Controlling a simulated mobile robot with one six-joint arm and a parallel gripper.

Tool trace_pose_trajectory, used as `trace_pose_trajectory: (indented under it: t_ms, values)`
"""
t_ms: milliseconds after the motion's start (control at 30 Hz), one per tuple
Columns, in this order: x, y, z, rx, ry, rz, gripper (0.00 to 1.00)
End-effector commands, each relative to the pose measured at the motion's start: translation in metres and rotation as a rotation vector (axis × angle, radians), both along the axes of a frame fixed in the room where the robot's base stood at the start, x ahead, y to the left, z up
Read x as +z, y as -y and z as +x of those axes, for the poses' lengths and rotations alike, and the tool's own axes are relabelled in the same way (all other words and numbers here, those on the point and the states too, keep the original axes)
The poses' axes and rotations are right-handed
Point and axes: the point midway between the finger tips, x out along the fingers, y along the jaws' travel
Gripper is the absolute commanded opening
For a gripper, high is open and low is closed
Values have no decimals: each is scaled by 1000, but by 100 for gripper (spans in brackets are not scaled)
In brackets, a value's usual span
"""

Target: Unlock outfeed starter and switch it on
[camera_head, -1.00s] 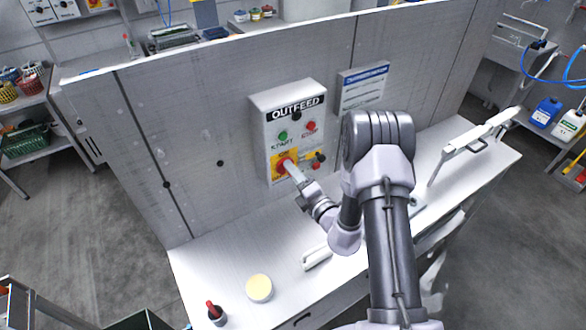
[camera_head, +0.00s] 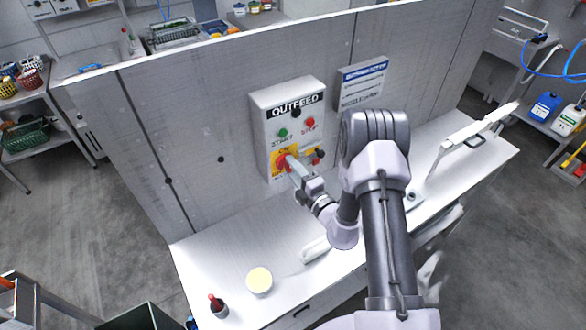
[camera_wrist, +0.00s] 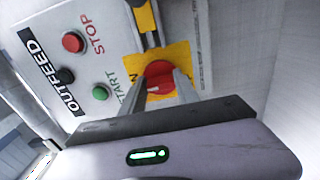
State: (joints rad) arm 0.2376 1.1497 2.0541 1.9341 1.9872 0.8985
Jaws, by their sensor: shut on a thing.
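The OUTFEED starter box (camera_head: 261,122) is a pale grey box on the upright panel. It has a green START button (camera_head: 283,133), a red STOP button (camera_head: 310,124) and a red rotary switch (camera_head: 281,162) on a yellow plate marked ON. My gripper (camera_head: 290,164) is at the switch. In the wrist view, my gripper's fingers (camera_wrist: 157,88) are shut on the red switch knob (camera_wrist: 158,72), one on each side. A yellow and black fitting (camera_wrist: 146,22) sits beside the switch; whether a lock is on it I cannot tell.
A white bench (camera_head: 225,265) runs below the panel. On it stand a round cream-topped tub (camera_head: 259,281) and a small red-topped bottle (camera_head: 216,304). A blue and white sign (camera_head: 362,86) hangs right of the box. A white arm-like fixture (camera_head: 470,138) stands at the bench's right.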

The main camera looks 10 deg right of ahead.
Motion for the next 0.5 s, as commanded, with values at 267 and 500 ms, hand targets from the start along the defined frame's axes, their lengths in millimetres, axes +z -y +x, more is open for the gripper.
trace_pose_trajectory:
  t_ms: [267, 500]
  values:
    - [0, 0, 0, 0, 0, 1, 59]
    - [0, 0, 0, 0, 0, 0, 59]
